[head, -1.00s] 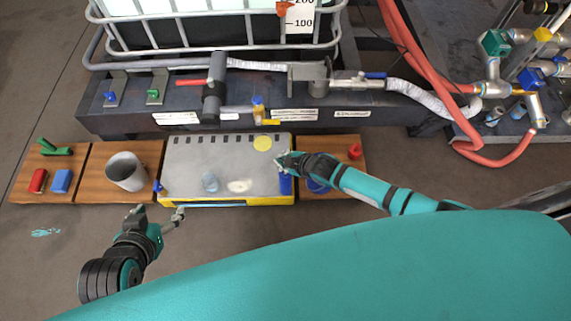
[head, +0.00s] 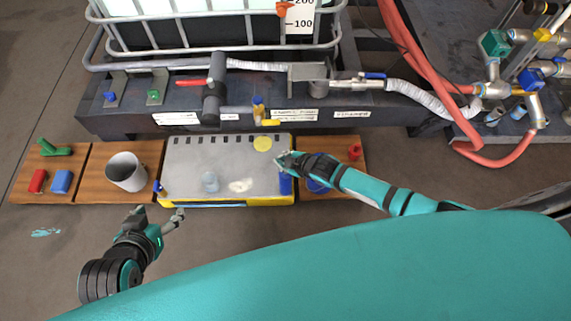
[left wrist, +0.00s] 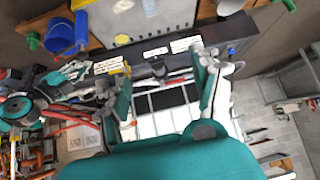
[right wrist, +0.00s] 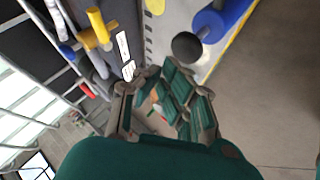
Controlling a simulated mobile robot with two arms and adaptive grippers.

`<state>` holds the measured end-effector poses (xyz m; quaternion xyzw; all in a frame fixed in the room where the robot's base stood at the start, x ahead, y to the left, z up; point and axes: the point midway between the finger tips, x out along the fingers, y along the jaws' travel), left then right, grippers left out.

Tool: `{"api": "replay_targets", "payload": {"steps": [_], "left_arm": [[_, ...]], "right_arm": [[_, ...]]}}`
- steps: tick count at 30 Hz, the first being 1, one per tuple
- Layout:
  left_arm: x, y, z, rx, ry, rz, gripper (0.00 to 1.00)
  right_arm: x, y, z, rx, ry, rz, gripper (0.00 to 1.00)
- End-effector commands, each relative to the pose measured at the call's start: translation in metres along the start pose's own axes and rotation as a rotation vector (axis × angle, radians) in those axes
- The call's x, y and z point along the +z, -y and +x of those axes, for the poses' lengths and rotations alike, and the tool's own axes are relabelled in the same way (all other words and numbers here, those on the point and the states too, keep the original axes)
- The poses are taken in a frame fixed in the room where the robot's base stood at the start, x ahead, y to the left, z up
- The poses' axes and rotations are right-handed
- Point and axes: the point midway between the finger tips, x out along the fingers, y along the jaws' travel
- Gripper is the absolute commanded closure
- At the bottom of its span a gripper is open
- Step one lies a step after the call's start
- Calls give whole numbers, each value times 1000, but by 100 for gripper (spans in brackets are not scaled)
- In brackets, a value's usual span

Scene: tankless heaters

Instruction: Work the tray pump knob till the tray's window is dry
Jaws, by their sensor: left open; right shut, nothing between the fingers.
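The grey tray (head: 222,152) with a yellow front edge sits on the wooden shelf, with a bluish wet patch (head: 210,182) and a white patch (head: 241,185) on top. A light blue strip, seemingly the window (head: 205,205), runs along its front. The blue pump cylinder (head: 285,184) stands at the tray's right end; its black round knob (right wrist: 187,46) shows in the right wrist view. My right gripper (head: 280,158) is shut and empty just above it, apart from the knob in the right wrist view. My left gripper (head: 158,213) is open and empty in front of the tray.
A grey cup (head: 125,172) and red and blue blocks (head: 61,181) stand left of the tray. A blue bucket (head: 317,186) and a red knob (head: 354,152) are at the right. Behind are pipes, valves and a caged tank (head: 215,28).

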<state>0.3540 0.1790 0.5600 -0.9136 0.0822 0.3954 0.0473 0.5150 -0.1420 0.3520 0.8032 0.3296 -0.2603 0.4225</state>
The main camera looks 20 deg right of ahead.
Motion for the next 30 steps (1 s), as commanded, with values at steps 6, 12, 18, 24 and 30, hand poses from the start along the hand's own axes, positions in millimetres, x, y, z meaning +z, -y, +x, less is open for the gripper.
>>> {"api": "replay_targets", "payload": {"steps": [6, 12, 18, 24, 30], "left_arm": [[0, 0, 0, 0, 0, 0, 35], [-2, 0, 1, 0, -15, 0, 35], [-11, -1, 2, 2, -61, 0, 35], [-18, -2, 2, 4, -89, 1, 35], [-20, -1, 3, 3, -92, 2, 35]], "right_arm": [[0, 0, 0, 0, 0, 0, 100], [2, 1, 2, 0, 1, 0, 100], [4, 4, 5, 0, 1, -1, 100], [4, 4, 6, 0, 0, -1, 100], [4, 4, 6, 0, 0, 0, 100]]}}
